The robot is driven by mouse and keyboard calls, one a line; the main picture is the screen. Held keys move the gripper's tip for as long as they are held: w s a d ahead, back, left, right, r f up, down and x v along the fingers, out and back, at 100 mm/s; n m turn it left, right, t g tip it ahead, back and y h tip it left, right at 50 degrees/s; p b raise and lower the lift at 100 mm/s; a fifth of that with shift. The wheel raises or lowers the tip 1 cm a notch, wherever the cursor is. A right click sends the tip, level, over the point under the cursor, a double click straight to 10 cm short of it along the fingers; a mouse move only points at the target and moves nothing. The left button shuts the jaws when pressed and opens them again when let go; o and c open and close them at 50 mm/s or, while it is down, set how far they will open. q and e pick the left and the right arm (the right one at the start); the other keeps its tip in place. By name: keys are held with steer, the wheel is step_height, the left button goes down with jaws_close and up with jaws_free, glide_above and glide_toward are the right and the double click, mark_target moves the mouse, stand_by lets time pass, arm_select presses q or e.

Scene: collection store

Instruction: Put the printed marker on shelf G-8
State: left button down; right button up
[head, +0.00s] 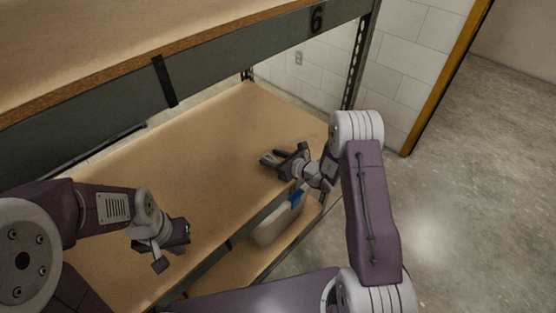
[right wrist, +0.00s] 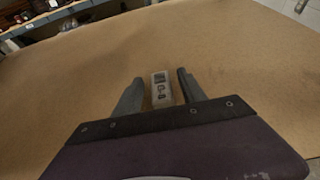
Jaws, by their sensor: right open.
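The printed marker (right wrist: 161,88) is a small pale block with a dark patterned patch and dark characters that look like G-8. In the right wrist view it lies on the brown shelf board (right wrist: 225,60), between the fingers of my right gripper (right wrist: 155,90). The fingers are open, with a gap seen on the right side. In the head view my right gripper (head: 268,158) is low over the far right part of the board (head: 200,150); the marker cannot be made out there. My left gripper (head: 172,252) looks open and empty over the near part of the board.
A pale bin (head: 278,226) with a blue patch stands on a lower level. A dark upright (head: 360,55) stands at the far right end. Open floor (head: 470,180) lies to the right.

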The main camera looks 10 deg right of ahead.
steer(key=v, duration=1.2)
steer(key=s+a+r+n+g+y, duration=0.1)
steer(key=s+a+n+g, duration=0.4)
steer(key=s+n, duration=0.3)
steer(key=s+a+n+g, duration=0.6)
steer(key=s+n, duration=0.1)
steer(key=s, duration=0.2)
steer(key=s+d+r+n+t+h, duration=0.1)
steer(key=s+d+n+h, duration=0.1)
steer(key=d+n+h, duration=0.6)
steer(key=d+n+p, duration=0.1)
steer(key=d+n, duration=0.1)
steer(key=n, duration=0.4)
steer(key=shift+s+d+r, duration=0.3)
steer(key=shift+s+r, duration=0.05)
steer(key=shift+s, duration=0.05)
steer(key=shift+s, duration=0.15)
